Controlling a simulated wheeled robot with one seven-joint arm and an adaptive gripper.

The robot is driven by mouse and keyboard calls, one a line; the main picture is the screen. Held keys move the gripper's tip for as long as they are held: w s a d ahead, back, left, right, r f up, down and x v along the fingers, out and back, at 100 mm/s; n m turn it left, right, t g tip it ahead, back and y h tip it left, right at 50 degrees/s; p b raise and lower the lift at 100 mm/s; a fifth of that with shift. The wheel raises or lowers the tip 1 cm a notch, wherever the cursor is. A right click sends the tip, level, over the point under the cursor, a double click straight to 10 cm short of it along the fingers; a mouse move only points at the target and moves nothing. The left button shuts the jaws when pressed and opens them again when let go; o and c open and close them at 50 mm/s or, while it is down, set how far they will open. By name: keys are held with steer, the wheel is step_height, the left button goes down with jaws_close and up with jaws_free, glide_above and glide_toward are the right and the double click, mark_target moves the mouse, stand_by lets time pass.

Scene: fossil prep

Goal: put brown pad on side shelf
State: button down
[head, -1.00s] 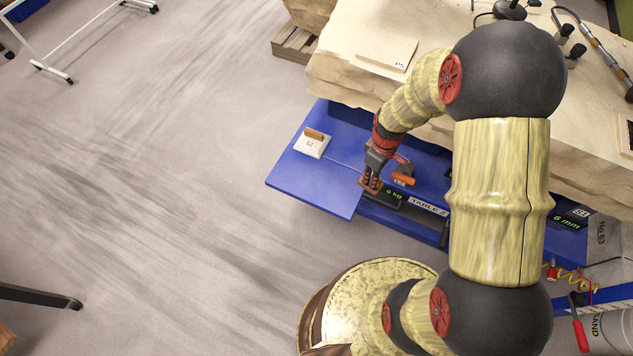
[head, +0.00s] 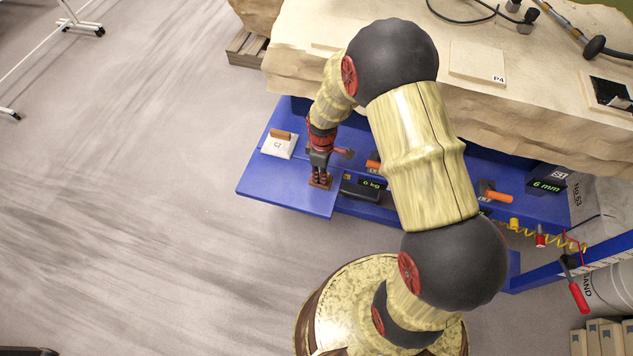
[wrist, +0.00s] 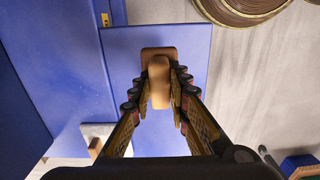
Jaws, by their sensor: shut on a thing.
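My gripper (head: 320,182) is shut on the brown pad. In the wrist view, the brown pad (wrist: 159,85) has an upright grip block between the fingers of my gripper (wrist: 160,92) and a wider, darker base below it. In the head view the pad (head: 319,184) shows at the fingertips, partly hidden by them. It is over the right part of the blue side shelf (head: 270,187), near its front right edge. The shelf also shows beneath the pad in the wrist view (wrist: 195,45). I cannot tell whether the pad touches the shelf.
A white pad (head: 277,148) with a brown grip sits at the shelf's back left. It also shows in the wrist view (wrist: 97,130). A dark display (head: 371,185) and orange-handled tools (head: 495,195) are to the right. A large stone slab (head: 500,110) overhangs behind.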

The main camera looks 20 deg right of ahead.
steer(key=shift+w+a+f, duration=0.4)
steer(key=shift+w+f, duration=0.15)
steer(key=shift+f, duration=0.2)
steer(key=shift+w+a+f+b, duration=0.1)
steer(key=shift+w+f+b, duration=0.1)
steer(key=shift+f+b, duration=1.3)
steer(key=shift+f, duration=0.3)
steer(key=shift+f, duration=0.15)
steer(key=c, duration=1.7)
jaws_free()
